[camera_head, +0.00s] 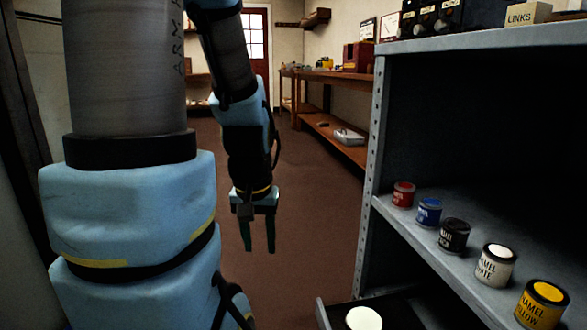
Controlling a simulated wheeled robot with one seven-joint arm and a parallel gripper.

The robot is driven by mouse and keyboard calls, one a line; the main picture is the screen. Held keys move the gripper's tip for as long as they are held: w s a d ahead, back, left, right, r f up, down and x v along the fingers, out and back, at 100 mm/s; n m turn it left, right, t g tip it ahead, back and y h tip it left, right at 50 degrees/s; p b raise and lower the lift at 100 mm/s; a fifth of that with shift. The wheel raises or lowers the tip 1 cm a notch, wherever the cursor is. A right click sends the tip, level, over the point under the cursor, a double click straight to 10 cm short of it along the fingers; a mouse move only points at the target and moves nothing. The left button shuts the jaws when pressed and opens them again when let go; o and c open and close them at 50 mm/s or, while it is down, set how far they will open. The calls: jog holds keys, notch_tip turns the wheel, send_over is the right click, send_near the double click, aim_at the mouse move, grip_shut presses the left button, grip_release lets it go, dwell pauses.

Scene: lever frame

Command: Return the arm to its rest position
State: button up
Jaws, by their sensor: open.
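My gripper (258,235) hangs pointing down in the middle of the picture, at the end of my blue and grey arm. Its two dark fingers are apart with nothing between them, and brown floor shows behind. It is in the open space left of the grey metal shelf unit and appears to touch nothing. The upper part of my arm fills the left of the view.
A grey shelf unit (367,170) stands at right, with several enamel tins, including a red tin (403,195) and a yellow tin (541,306). A white round thing (363,319) shows low down. A wooden bench (340,79) stands behind; floor (310,220) between is clear.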

notch_tip(320, 180, up, 38)
jog(key=p, duration=3.6)
jog(key=shift+f, duration=0.2)
jog(key=shift+o, duration=0.3)
jog(key=shift+w, duration=0.1)
